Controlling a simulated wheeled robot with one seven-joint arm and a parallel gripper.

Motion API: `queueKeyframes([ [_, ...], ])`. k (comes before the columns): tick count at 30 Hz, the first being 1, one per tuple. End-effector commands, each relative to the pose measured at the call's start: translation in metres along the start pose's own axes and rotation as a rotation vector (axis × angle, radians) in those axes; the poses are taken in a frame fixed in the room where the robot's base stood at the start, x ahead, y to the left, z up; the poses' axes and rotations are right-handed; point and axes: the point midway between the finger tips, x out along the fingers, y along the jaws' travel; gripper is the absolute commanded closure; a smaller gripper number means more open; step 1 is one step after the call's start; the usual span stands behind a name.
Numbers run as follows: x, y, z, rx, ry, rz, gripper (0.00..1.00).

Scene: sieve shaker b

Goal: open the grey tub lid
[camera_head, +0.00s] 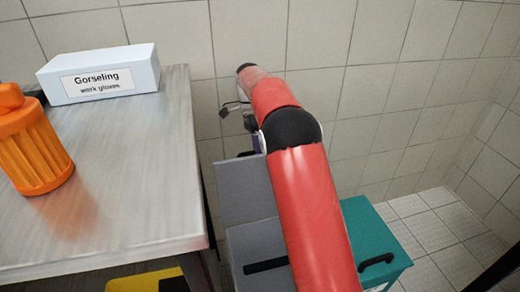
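The grey tub (253,238) stands on the floor right of the table, partly hidden behind my red arm. A flat grey panel (243,190) rises at its back. A dark bar or slot (265,266) lies across the grey face in front of it. I cannot tell whether the panel is the raised lid or a fixed part. My gripper (232,108) is beyond the far end of my arm, near the tiled wall and above the panel in the picture. It is small and partly hidden by the arm. Whether its fingers are open is not clear.
A metal table (130,205) fills the left, with a work-gloves box (98,73) and an orange ribbed container (35,145). A teal box (372,232) with a black handle (376,260) stands right of the tub. A yellow thing (145,281) is below the table. Tiled floor (428,228) is clear at right.

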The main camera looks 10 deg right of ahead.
Motion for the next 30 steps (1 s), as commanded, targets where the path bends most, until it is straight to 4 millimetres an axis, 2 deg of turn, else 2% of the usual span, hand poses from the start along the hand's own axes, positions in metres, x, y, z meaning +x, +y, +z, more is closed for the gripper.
queueKeyframes([
  [1, 0.0067, -0.0033, 0.0029, -0.006, -0.003, 0.009, 1.00],
  [9, 0.0075, -0.0034, 0.0031, -0.007, -0.004, 0.010, 1.00],
  [10, 0.0076, -0.0034, 0.0031, -0.007, -0.004, 0.011, 0.81],
  [15, 0.0056, -0.0026, 0.0021, -0.005, -0.003, 0.008, 0.62],
  [30, 0.0023, 0.0013, -0.0001, -0.002, -0.001, -0.007, 0.62],
])
